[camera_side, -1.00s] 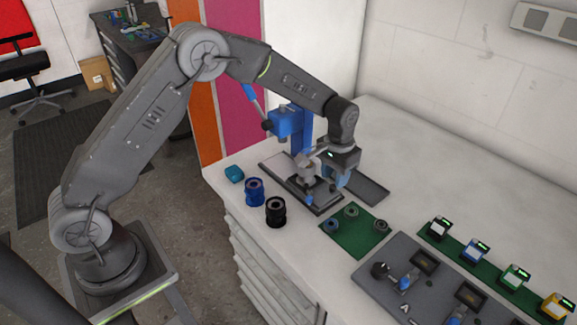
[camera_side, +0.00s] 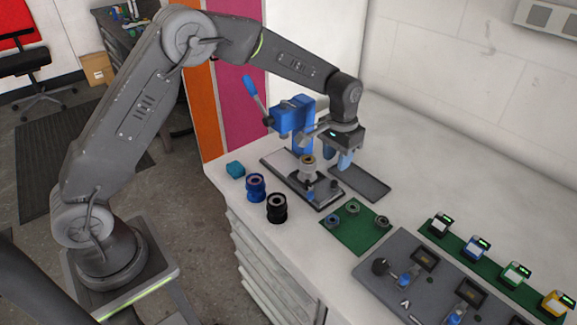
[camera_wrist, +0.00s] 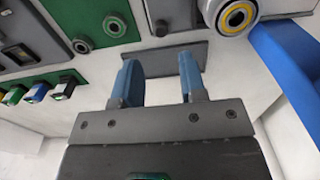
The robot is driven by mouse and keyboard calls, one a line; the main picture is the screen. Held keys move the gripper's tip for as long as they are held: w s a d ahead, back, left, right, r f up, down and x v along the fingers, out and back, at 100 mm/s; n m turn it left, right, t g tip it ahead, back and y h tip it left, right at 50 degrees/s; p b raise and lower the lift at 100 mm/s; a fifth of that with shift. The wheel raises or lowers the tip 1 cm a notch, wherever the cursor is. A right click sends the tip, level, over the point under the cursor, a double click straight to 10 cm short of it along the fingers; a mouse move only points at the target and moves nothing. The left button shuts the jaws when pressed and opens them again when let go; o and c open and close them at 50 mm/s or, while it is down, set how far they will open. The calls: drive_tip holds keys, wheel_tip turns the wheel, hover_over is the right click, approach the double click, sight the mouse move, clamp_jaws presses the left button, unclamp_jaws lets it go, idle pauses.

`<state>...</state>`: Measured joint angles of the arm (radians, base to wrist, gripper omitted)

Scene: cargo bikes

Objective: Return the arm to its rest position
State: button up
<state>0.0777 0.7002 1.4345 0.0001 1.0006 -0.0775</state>
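My gripper (camera_side: 338,158) is above the white bench, just right of the blue press (camera_side: 296,122). In the wrist view its two blue fingers (camera_wrist: 160,80) stand apart with nothing between them. A metal part with a tan ring on top (camera_side: 308,166) stands on the press base (camera_side: 292,178), left of the gripper and apart from it. In the wrist view the part shows as a ring with a yellow band (camera_wrist: 238,16).
A dark flat tray (camera_side: 360,184) lies below and right of the gripper. A green mat (camera_side: 352,240) holds several small rings. Blue (camera_side: 255,188) and black (camera_side: 277,208) cylinders stand near the bench's front edge. A grey fixture board (camera_side: 385,245) lies at right.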

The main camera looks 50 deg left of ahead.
drive_tip(key=s+a+r+t, duration=0.2)
drive_tip(key=s+r+t, duration=0.1)
drive_tip(key=s+r, duration=1.15)
drive_tip(key=s+a+r+t, duration=0.2)
drive_tip(key=s, duration=1.4)
drive_tip(key=shift+t, duration=0.3)
idle(0.3)
